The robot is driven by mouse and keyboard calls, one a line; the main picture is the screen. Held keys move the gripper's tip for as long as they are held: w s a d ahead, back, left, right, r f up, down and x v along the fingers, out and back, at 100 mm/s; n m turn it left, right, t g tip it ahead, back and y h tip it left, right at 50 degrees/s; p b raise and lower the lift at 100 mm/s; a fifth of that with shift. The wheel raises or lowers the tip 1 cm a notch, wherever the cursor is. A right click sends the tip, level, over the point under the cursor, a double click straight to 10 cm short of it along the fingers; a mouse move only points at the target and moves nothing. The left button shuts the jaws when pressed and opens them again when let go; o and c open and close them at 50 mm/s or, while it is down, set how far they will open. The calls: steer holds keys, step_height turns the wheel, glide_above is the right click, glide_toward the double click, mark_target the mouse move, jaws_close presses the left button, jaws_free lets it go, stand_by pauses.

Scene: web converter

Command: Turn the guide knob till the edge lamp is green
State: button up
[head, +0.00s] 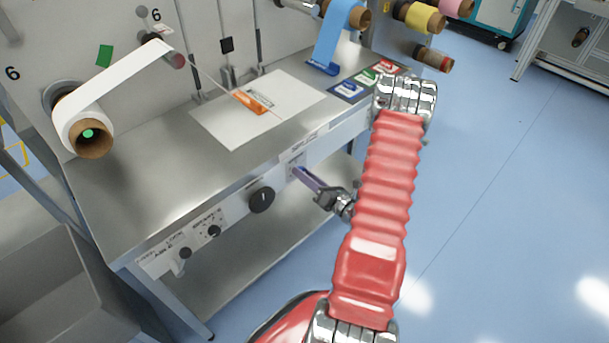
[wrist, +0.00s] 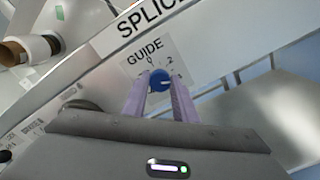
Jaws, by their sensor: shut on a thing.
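The guide knob (wrist: 160,77) is a small blue round knob on a panel marked GUIDE, with a number scale around it, in the wrist view. The purple fingers of my gripper (wrist: 159,91) are on either side of it and shut on it. A pale mark shows on the knob's face, but its exact reading is too small to tell. In the head view my gripper (head: 298,173) reaches the front panel of the bench from the right, and its fingers hide the knob. I cannot make out the edge lamp in either view.
A black knob (head: 262,199) and smaller dials (head: 213,231) sit left of my gripper on the same panel. Open blue floor (head: 500,200) lies right.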

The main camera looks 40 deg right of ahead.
steer(key=shift+d+m, duration=0.1)
steer(key=shift+m, duration=0.5)
steer(key=o, duration=1)
steer(key=shift+o, duration=0.2)
steer(key=s, duration=1.3)
steer(key=shift+s+d, duration=0.15)
steer(key=shift+s, duration=0.2)
steer(key=shift+f, duration=0.1)
